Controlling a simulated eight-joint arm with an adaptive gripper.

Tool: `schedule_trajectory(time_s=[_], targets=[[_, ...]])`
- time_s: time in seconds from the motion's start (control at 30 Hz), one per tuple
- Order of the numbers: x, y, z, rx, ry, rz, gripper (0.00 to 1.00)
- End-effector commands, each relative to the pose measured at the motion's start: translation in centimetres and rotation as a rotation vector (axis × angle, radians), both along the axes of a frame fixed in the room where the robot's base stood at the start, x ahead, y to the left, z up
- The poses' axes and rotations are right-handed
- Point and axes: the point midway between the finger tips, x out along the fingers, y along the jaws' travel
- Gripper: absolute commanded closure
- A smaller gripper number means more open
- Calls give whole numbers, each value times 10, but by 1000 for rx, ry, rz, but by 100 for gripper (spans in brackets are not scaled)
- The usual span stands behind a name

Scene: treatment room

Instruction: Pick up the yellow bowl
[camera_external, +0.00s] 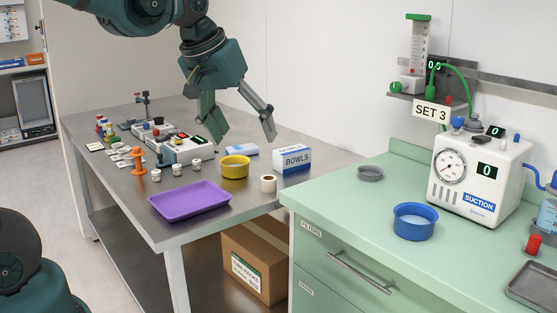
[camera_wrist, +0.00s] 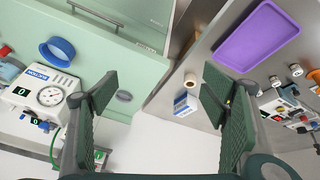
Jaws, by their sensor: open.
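The yellow bowl (camera_external: 235,171) sits upright on the steel table, behind the purple tray (camera_external: 190,201) and left of the tape roll. My gripper (camera_external: 243,128) is above the table with its two fingers spread wide and nothing between them. In the external view its fingertips appear above the bowl, apart from it.
A tan roll (camera_external: 268,184) and a box marked BOWLS (camera_external: 292,160) stand close right of the bowl. Small jars (camera_external: 177,169) and an orange stand (camera_external: 138,164) are to its left. A blue bowl (camera_external: 415,222) and suction unit (camera_external: 478,180) stand on the green counter.

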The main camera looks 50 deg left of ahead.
Motion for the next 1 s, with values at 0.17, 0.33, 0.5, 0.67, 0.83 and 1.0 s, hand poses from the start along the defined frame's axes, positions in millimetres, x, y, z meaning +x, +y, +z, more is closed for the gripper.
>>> schedule_trajectory(time_s=[0.17, 0.33, 0.5, 0.67, 0.83, 1.0], targets=[[24, 21, 4, -31, 31, 87, 27], [45, 41, 4, -59, 60, 171, 27], [66, 62, 2, -87, 88, 255, 27], [84, 83, -3, -112, 113, 335, 27], [103, 107, -10, -137, 142, 421, 27], [120, 132, -19, -162, 168, 508, 27]])
